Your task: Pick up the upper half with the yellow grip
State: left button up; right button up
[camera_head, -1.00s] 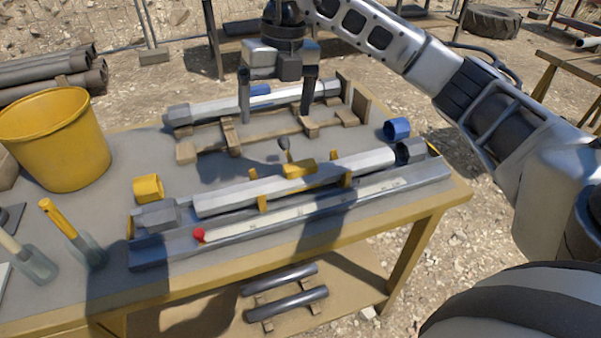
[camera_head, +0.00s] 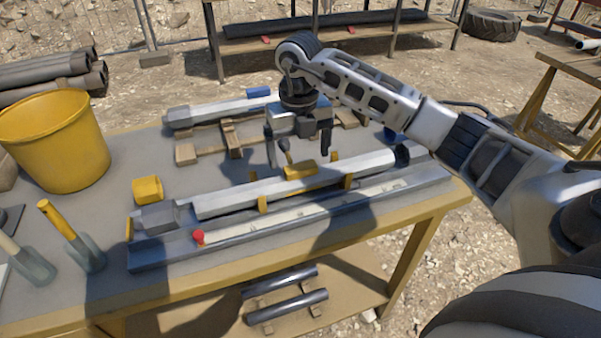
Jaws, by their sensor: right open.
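The upper half with the yellow grip is a long pale grey half tube (camera_head: 240,200) lying along the front of the bench. Its yellow grip (camera_head: 300,171) sits on top near the middle. My right gripper (camera_head: 298,157) is open and points down, with one finger on each side of the grip as seen here. The fingers look above or just behind the tube, and nothing is between them. Whether they touch it I cannot tell. A similar tube with a blue grip (camera_head: 258,92) lies on wooden blocks behind. My left gripper is not in view.
A grey rail (camera_head: 160,252) with a red knob (camera_head: 198,236) runs in front of the tube. A yellow collar (camera_head: 148,189), a yellow bucket (camera_head: 60,140) and yellow-handled tool (camera_head: 58,218) stand left. A blue collar (camera_head: 389,134) is partly hidden behind my right arm.

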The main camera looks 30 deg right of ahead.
aim_at(300, 166)
notch_tip(300, 166, down, 3)
jog(key=shift+d+f, duration=0.15)
jog(key=shift+f, duration=0.05)
jog(key=shift+c, duration=0.3)
jog(key=shift+r, duration=0.1)
jog(key=c, duration=1.3)
jog(key=shift+c, duration=0.2)
